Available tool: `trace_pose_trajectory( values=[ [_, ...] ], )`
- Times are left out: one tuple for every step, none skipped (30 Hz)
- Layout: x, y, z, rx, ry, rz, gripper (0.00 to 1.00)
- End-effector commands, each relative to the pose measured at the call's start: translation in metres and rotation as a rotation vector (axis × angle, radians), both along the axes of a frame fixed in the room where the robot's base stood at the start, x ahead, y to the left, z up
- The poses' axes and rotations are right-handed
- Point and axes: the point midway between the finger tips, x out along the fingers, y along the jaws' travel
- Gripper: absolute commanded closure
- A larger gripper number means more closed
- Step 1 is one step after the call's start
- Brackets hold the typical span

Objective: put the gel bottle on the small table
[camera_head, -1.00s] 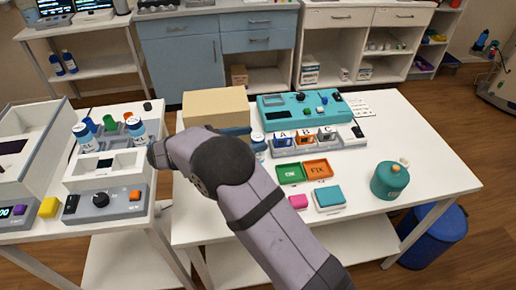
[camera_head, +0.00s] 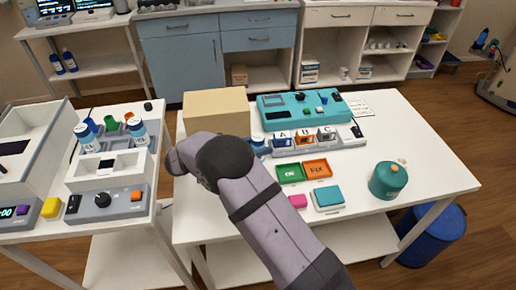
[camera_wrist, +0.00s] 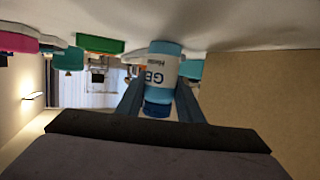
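The gel bottle (camera_wrist: 165,66), white with a pale blue label and a blue cap, is in the wrist view between the two fingers of my gripper (camera_wrist: 160,98). The fingers lie close along both sides of it; I cannot tell whether they press on it. That view is upside down, with the bottle's base towards the white table top. In the head view my wrist hides most of the bottle, beside the beige box. A narrower white table (camera_head: 170,215) at left bears devices and bottles; I cannot tell whether it is the small table.
The beige box (camera_head: 215,110) stands just behind my gripper. A teal device (camera_head: 285,112), a rack marked A, B, C (camera_head: 283,152), green (camera_head: 290,173) and orange (camera_head: 317,168) trays and a teal canister (camera_head: 388,181) share the right table.

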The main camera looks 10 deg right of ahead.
Motion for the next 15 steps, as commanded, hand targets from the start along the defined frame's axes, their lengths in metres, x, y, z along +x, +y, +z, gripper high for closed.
trace_pose_trajectory(
  values=[
    [0.000,0.000,0.000,0.000,0.000,0.000,0.90],
    [0.000,0.000,0.000,0.000,0.000,0.000,0.92],
    [0.000,0.000,0.000,-0.001,0.000,0.000,0.91],
    [0.000,0.000,0.000,0.000,0.000,0.000,0.91],
    [0.000,0.000,0.001,0.000,-0.001,0.000,0.91],
    [0.000,0.000,0.001,0.000,-0.001,0.000,0.91],
    [0.000,0.000,0.001,0.000,-0.001,0.000,0.91],
    [0.000,0.000,0.001,0.000,-0.001,0.000,0.91],
    [0.000,0.000,0.001,0.000,-0.001,0.000,0.91],
    [0.000,0.000,0.002,0.000,-0.001,0.000,0.91],
    [0.000,0.000,0.003,0.000,-0.001,0.000,0.91],
    [0.000,0.000,0.005,0.001,-0.002,-0.001,0.91],
    [0.000,0.000,0.007,0.001,-0.002,0.000,0.91],
    [0.000,0.000,0.009,0.001,-0.002,0.000,0.91],
    [0.000,0.000,0.013,0.001,-0.003,0.000,0.91]
  ],
)
